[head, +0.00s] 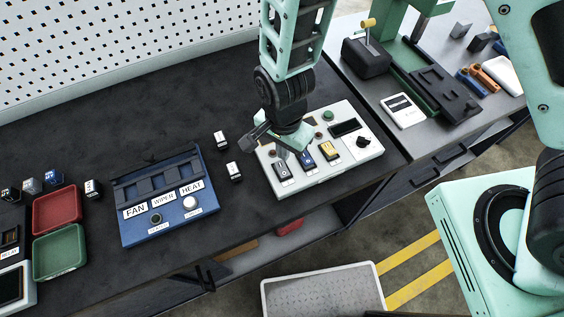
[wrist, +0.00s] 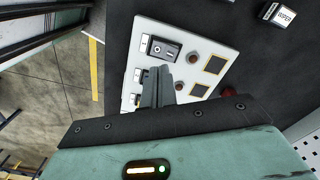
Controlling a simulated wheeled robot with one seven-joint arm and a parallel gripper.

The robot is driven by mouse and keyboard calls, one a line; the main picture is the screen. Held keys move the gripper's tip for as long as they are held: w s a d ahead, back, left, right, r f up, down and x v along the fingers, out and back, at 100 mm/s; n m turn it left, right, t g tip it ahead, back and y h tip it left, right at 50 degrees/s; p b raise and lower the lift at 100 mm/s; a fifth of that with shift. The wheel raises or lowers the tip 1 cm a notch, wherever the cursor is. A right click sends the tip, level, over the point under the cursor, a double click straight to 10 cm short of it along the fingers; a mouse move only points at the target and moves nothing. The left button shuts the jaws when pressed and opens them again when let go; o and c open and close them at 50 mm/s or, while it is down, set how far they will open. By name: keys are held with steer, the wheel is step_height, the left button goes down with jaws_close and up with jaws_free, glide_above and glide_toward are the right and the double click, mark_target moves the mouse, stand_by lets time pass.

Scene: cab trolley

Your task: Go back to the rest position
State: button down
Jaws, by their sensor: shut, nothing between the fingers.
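My gripper (head: 262,136) hangs over the left part of a white control panel (head: 322,181) in the head view. In the wrist view the gripper (wrist: 158,82) has its fingers together, with nothing between them. In the head view the panel has a grey switch (head: 283,171), a blue switch (head: 307,160), a yellow switch (head: 328,151), a dark display (head: 345,127) and a black knob (head: 363,142). I cannot tell whether the fingertips touch the panel.
Left of the panel stands a blue FAN/WIPER/HEAT box (head: 170,229), with small labelled blocks (head: 234,171) between. A red tray (head: 57,209) and green tray (head: 59,252) lie further left. A perforated wall (head: 110,45) bounds the back. A grey side bench (head: 420,135) stands right.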

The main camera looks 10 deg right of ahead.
stand_by(0.6)
steer(key=s+d+r+n+b, duration=0.8)
steer(key=s+r+n+b, duration=0.2)
steer(key=n, duration=0.6)
steer(key=shift+s+r+n+y+b, duration=0.35)
steer(key=shift+s+r, duration=0.3)
steer(key=shift+r, duration=0.3)
